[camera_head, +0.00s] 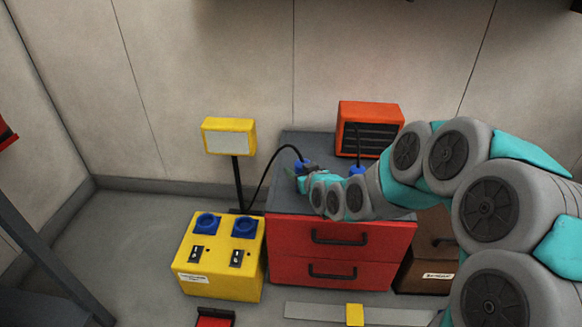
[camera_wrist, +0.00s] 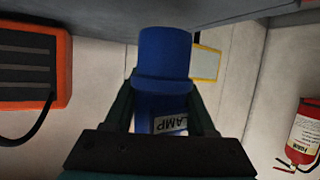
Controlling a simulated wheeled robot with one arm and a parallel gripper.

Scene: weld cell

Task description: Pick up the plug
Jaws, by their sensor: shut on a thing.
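A blue plug (camera_wrist: 164,60) with a label reading "LAMP" sits between the two fingers of my gripper (camera_wrist: 162,110) in the wrist view. My gripper is shut on it. In the head view, the plug (camera_head: 302,165) shows as a small blue piece at the tip of my gripper (camera_head: 297,172), over the left part of the grey top of the red drawer cabinet (camera_head: 340,238). A black cable runs from it in an arc down toward the lamp stand. Whether the plug touches the cabinet top is hard to tell.
A second blue plug (camera_head: 357,169) is by the orange heater (camera_head: 369,130), partly behind my arm. A yellow box (camera_head: 220,262) with two blue sockets stands on the floor at left, near the yellow lamp (camera_head: 229,136). A fire extinguisher (camera_wrist: 304,135) shows in the wrist view.

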